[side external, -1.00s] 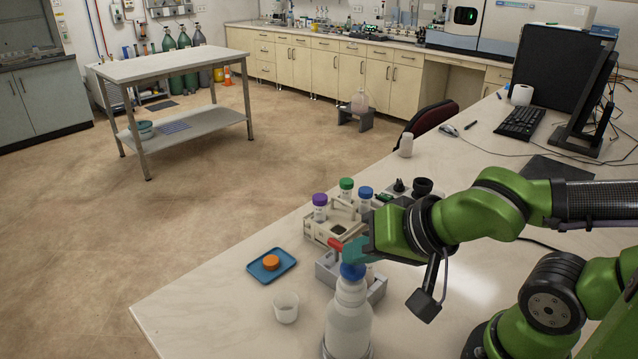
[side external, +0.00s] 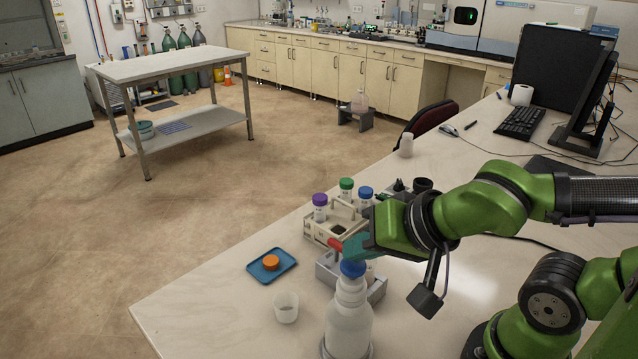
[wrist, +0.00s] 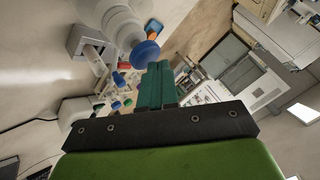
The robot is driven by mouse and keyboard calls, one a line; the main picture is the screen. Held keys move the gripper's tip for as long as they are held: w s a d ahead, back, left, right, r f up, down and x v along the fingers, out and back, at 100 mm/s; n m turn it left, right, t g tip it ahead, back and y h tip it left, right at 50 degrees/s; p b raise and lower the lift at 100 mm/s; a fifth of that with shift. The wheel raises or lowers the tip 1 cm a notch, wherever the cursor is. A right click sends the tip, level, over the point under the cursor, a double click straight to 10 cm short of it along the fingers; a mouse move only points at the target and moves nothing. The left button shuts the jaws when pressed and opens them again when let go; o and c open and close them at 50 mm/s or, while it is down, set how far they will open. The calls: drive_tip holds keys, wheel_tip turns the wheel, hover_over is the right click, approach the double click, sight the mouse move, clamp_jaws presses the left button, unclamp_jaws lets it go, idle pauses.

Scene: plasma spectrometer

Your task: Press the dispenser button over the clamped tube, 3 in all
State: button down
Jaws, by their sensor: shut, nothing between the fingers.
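The dispenser is a white bottle (side external: 349,318) with a blue button top (side external: 353,269), standing at the front of the bench. The blue top also shows in the wrist view (wrist: 145,54), just beyond my fingertips. My gripper (side external: 347,247) has teal fingers, shut and empty, directly above the blue top. Whether they touch it I cannot tell. A red part (side external: 334,244) shows at the fingertips. A grey clamp block (side external: 327,272) stands behind the bottle, which partly hides it. A pale tube (side external: 370,272) shows there beside the bottle neck, mostly hidden.
A beige rack (side external: 320,231) holds tubes with purple, green and blue caps behind the clamp. A blue tray (side external: 259,275) with an orange cap (side external: 271,262) and a small white cup (side external: 286,308) stand to the left. The bench's front-left corner is clear.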

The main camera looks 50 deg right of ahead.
sight(361, 265)
drive_tip(key=shift+r, duration=0.6)
drive_tip(key=shift+r, duration=2.5)
drive_tip(key=shift+d+f+n, duration=0.1)
drive_tip(key=shift+n, duration=0.4)
drive_tip(key=d+f+n+g+y, duration=0.1)
drive_tip(key=d+f, duration=0.3)
drive_tip(key=d, duration=0.7)
drive_tip(key=shift+d+n+g, duration=0.15)
drive_tip(key=shift+n+g, duration=0.35)
drive_tip(key=shift+n, duration=0.4)
